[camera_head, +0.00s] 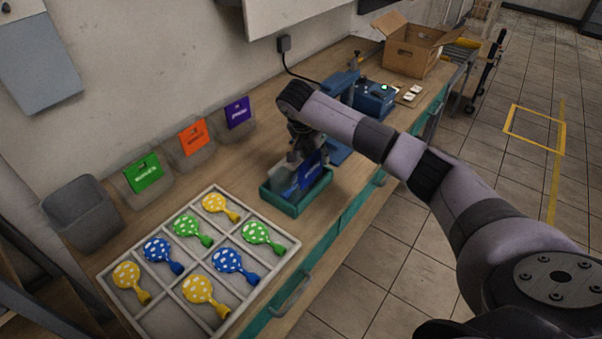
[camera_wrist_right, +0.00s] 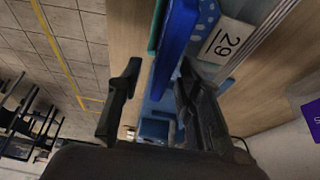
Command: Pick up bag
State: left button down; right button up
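A teal tray (camera_head: 290,207) on the bench holds upright blue bags (camera_head: 310,172) with a grey-white panel beside them. My right gripper (camera_head: 302,150) is directly above the tray, pointing down at the bags. In the right wrist view its fingers (camera_wrist_right: 155,100) are spread apart. A blue bag (camera_wrist_right: 177,45) shows edge-on just past the fingertips, nearer the right-hand finger. I cannot tell whether a finger touches the bag. My left gripper is not in view.
A white divided tray (camera_head: 225,318) of dotted balloons lies left of the teal tray. Grey bins with green, orange and purple cards (camera_head: 238,112) line the wall. A blue machine (camera_head: 373,98) and an open cardboard box (camera_head: 410,52) stand farther along.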

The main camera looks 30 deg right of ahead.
jog(key=shift+c, duration=0.5)
grip_shut()
jog(key=shift+r, duration=0.15)
